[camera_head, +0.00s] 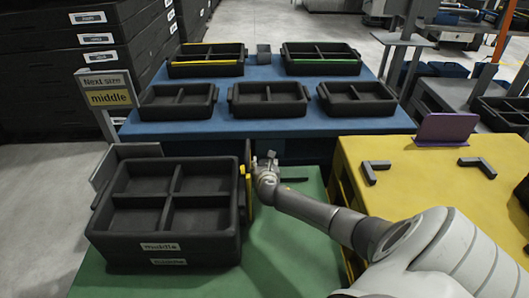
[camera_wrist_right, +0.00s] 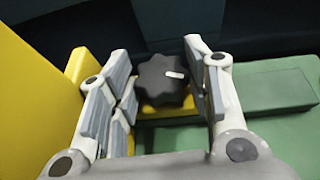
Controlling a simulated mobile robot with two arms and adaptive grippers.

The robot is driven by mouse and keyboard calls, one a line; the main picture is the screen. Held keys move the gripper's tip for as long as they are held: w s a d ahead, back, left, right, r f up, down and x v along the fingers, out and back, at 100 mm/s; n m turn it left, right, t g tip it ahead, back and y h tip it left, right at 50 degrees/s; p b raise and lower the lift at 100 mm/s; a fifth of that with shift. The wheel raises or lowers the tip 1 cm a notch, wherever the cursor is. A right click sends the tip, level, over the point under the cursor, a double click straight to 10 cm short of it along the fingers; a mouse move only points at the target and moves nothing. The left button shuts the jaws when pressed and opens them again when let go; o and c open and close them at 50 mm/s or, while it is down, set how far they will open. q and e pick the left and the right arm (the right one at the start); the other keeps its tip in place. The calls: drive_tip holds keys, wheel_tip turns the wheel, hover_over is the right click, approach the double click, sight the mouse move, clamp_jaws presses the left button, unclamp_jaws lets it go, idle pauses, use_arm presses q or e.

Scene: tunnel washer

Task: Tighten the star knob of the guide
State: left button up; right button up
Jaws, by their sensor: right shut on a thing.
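The black star knob (camera_wrist_right: 160,84) with a white mark on top shows in the wrist view between the fingers of my right gripper (camera_wrist_right: 158,68). The gripper is shut on the knob. The knob sits on a yellow part of the guide (camera_wrist_right: 33,95). In the head view the yellow guide (camera_head: 249,190) stands upright beside the right wall of the stacked black crates (camera_head: 168,222). My right gripper (camera_head: 264,162) is at the guide there, and the knob is too small to make out. My left gripper is not in view.
The crates carry a "middle" label and stand on a green table (camera_head: 285,235). A sign (camera_head: 108,92) reads "Next size middle". A blue table (camera_head: 265,125) with several black trays lies behind. At right is a yellow table (camera_head: 430,205) with dark corner pieces and a purple item (camera_head: 446,129).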

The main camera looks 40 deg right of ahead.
idle(0.4)
drive_tip(key=o, duration=1)
drive_tip(key=shift+w+a, duration=0.1)
drive_tip(key=shift+a, duration=0.05)
drive_tip(key=shift+a, duration=0.1)
drive_tip(key=shift+v, duration=3.9)
drive_tip(key=shift+d+r, duration=0.1)
drive_tip(key=shift+d, duration=0.15)
